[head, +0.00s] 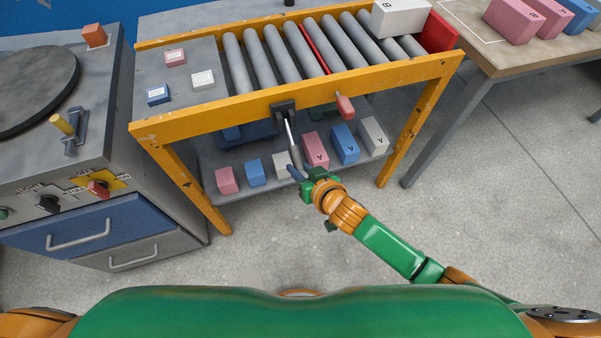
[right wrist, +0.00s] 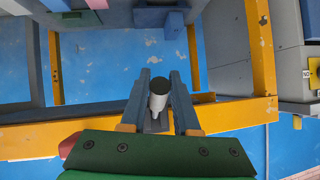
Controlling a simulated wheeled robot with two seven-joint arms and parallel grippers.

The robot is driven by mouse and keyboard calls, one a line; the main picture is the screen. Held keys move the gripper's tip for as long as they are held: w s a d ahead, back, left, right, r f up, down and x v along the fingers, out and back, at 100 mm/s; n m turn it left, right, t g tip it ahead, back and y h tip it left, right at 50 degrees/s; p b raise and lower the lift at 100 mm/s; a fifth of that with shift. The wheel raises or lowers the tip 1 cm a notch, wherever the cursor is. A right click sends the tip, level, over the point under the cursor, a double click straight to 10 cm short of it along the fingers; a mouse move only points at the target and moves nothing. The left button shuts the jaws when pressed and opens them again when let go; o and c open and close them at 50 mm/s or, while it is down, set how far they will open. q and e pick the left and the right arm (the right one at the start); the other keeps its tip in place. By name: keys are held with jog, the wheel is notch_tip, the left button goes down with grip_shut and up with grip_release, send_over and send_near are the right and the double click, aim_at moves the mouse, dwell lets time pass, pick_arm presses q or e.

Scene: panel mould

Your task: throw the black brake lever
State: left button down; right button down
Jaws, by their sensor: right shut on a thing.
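The black brake lever is mounted on a dark bracket (head: 284,106) on the front yellow rail of the roller conveyor. Its metal rod (head: 290,132) slopes down and slightly right toward me, with a greyish grip at the lower end. My right gripper (head: 297,172) is at that lower end, shut on the grip. In the right wrist view the dark round grip end (right wrist: 154,71) and its pale shaft show between the two blue-grey fingers of the gripper (right wrist: 158,92). The fingers partly hide the grip. My left gripper is not in view.
A red-handled lever (head: 345,106) hangs on the same rail, to the right. Several coloured blocks stand on the shelf below, close behind my right gripper. A grey machine (head: 60,170) with a blue drawer is at left. The floor in front is clear.

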jog(key=shift+w+f+b, duration=0.2)
jog(key=shift+f+b, duration=0.1)
jog(key=shift+b, duration=0.1)
jog(key=shift+r+t, duration=0.1)
jog(key=shift+t, duration=0.2)
jog(key=c, duration=0.7)
grip_release()
jog(key=shift+w, duration=0.1)
jog(key=shift+o, duration=0.2)
jog(key=p+v, duration=0.2)
jog(key=v, duration=0.5)
